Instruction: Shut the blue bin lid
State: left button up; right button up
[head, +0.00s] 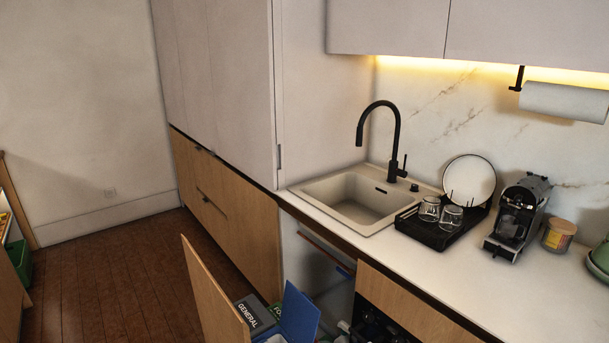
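The blue bin lid (301,314) stands raised and tilted in the pulled-out bin unit under the sink, at the bottom of the head view. A dark lid marked GENERAL (254,314) lies to its left, and part of a green lid (276,310) shows between them. The blue bin's body is mostly cut off by the lower edge. My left gripper is out of view.
The bin unit's wooden front (213,300) stands out into the floor at left. The counter (440,262) above holds a sink (352,200), black dish rack (436,234) and coffee machine (518,215). The wooden floor (110,280) at left is clear.

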aim_at(299, 317)
jog(key=i+l, duration=0.25)
jog(key=i, duration=0.25)
jog(key=i+l, duration=0.25)
jog(key=i, duration=0.2)
